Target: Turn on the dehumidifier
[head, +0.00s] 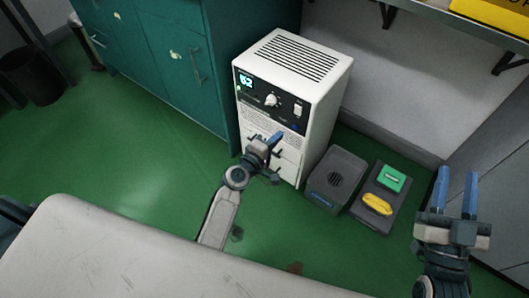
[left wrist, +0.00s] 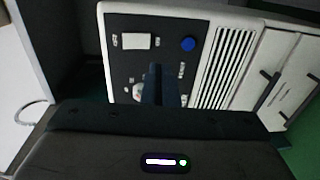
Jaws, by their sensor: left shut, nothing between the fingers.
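The dehumidifier (head: 318,112) is a white upright box with a slotted top. Its black front panel has a lit display (head: 246,80), a round knob (head: 271,100), a white rocker switch (head: 298,108) and a blue button (head: 295,126). In the left wrist view the white switch (left wrist: 136,41), blue button (left wrist: 188,44) and part of the knob (left wrist: 138,92) show. My left gripper (head: 273,139) is shut and empty in front of the lower panel; its fingers (left wrist: 158,82) partly cover the panel. I cannot tell whether they touch it. My right gripper (head: 456,182) is open and empty, at the right.
A teal cabinet (head: 150,55) stands left of the dehumidifier. On the green floor to its right are a dark grey box (head: 337,177) and a tray (head: 368,213) with a green item (head: 392,179) and a yellow item (head: 377,204). A shelf (head: 440,22) overhangs at upper right.

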